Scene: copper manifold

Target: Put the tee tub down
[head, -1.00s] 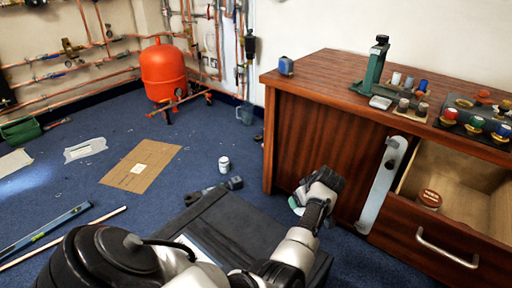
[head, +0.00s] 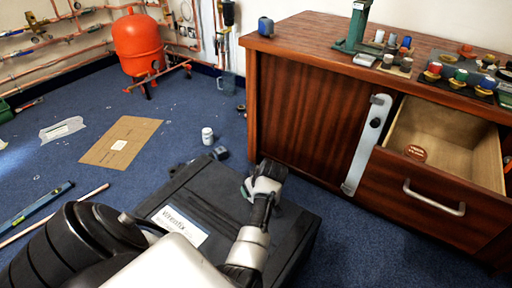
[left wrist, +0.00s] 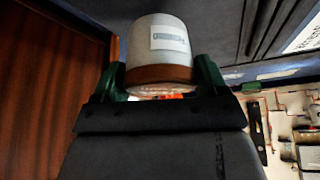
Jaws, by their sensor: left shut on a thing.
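My left gripper (head: 262,186) is above the far edge of the black case, close to the front left corner of the wooden cabinet. In the left wrist view its green fingers (left wrist: 163,78) are shut on a white tub (left wrist: 158,38) with a brown lid and a pale label. The lid faces the bottom of that picture. My right gripper is not in view.
The black case (head: 290,222) stands on the blue carpet beside the cabinet (head: 300,120). The drawer (head: 430,195) is open, with a brown-lidded tub (head: 415,153) inside. A small white tub (head: 207,136) stands on the floor near a cardboard sheet (head: 100,155). Carpet between them is clear.

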